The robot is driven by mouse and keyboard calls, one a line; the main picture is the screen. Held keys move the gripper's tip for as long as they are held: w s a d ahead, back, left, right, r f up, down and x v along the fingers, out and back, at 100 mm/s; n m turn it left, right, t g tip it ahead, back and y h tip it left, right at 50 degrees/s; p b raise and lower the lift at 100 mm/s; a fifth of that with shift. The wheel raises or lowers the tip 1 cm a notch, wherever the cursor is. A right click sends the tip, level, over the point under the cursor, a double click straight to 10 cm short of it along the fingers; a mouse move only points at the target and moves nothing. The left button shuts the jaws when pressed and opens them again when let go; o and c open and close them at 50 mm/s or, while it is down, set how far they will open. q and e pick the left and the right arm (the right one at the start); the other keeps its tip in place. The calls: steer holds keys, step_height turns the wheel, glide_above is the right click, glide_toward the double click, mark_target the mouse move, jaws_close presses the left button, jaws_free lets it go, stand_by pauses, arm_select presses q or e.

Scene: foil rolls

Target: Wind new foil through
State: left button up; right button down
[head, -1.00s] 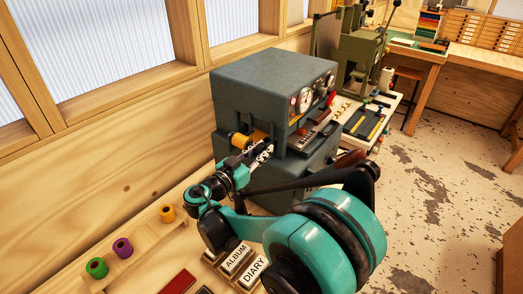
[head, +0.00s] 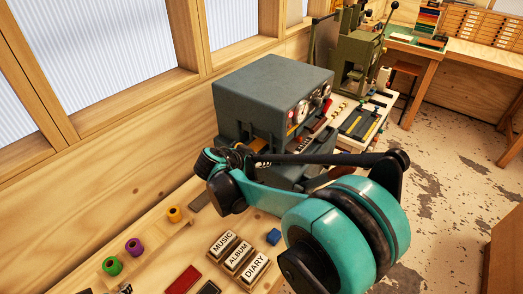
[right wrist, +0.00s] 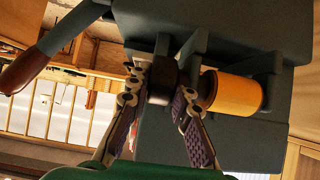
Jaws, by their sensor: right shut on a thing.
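The grey foil machine (head: 270,85) stands on the bench. An orange roll (right wrist: 235,93) sits on it in the right wrist view, beside my right gripper (right wrist: 160,88). That gripper is shut on a dark round knob (right wrist: 161,78) at the roll's end. In the head view my teal right arm mostly hides this gripper and roll. Green (head: 112,265), purple (head: 133,247) and orange (head: 173,214) spools stand in a row on the bench. A dark tip, likely my left gripper (head: 122,289), barely shows at the bottom edge; its jaws cannot be read.
Blocks lettered MUSIC, ALBUM and DIARY (head: 238,262) lie in front, with a blue block (head: 274,237) beside them. A red piece (head: 182,280) lies left of them. A green press (head: 355,60) stands beyond the machine. The wall and windows bound the left.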

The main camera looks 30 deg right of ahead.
steer(key=y+p, duration=0.1)
steer(key=g+y+p, duration=0.1)
steer(key=shift+d+r+y+p, duration=0.15)
steer(key=shift+r+y+p, duration=0.05)
steer(key=shift+y+p, duration=0.1)
steer(key=g+y+p, duration=0.1)
steer(key=y, duration=0.1)
steer(key=shift+f+y+p, duration=0.1)
steer(key=shift+y+p, duration=0.2)
steer(key=shift+p, duration=0.1)
steer(key=shift+f+g+y+p, duration=0.2)
steer(key=shift+g+y+p, duration=0.35)
steer(key=shift+y, duration=0.65)
steer(key=shift+f+g+y, duration=0.15)
steer(key=shift+g+y, duration=0.4)
steer(key=shift+y, duration=0.85)
steer(key=c, duration=1.4)
jaws_free()
steer(key=shift+o, duration=0.2)
step_height(320, 180, up, 12)
steer(key=shift+w+d, duration=0.15)
